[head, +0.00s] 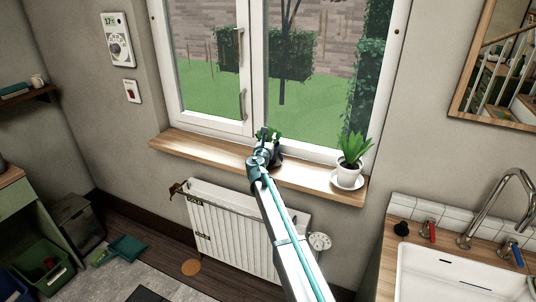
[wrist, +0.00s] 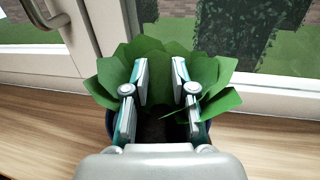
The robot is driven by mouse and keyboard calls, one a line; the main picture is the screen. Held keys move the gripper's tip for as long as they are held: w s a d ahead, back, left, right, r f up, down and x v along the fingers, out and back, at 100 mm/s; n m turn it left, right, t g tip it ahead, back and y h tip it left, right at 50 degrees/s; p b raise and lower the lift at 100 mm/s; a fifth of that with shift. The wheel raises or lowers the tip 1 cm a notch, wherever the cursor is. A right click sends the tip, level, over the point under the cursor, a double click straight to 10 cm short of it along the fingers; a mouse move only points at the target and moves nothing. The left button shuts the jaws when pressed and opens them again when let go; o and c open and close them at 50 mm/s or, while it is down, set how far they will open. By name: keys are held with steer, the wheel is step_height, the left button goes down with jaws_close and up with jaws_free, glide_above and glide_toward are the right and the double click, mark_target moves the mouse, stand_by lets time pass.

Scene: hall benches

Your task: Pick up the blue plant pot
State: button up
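The blue plant pot shows in the wrist view as a dark blue rim (wrist: 110,122) under broad green leaves (wrist: 225,75), on the wooden sill. Dark soil shows inside it. My gripper (wrist: 160,72) is over the pot, its two fingers apart among the leaves. No grip on the pot wall shows; most of the pot is hidden by my gripper and the leaves. In the head view my gripper (head: 264,146) is at the middle of the windowsill (head: 205,147), with a few green leaves (head: 275,134) showing behind it; the pot is mostly hidden there.
A white pot (head: 349,171) with a spiky green plant stands on a white saucer (head: 347,183) at the sill's right end. The window frame (head: 310,152) rises behind the sill. A white radiator (head: 235,230) is below. The sill left of my gripper is clear.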

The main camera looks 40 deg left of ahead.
jaws_close()
steer(key=shift+r, duration=0.15)
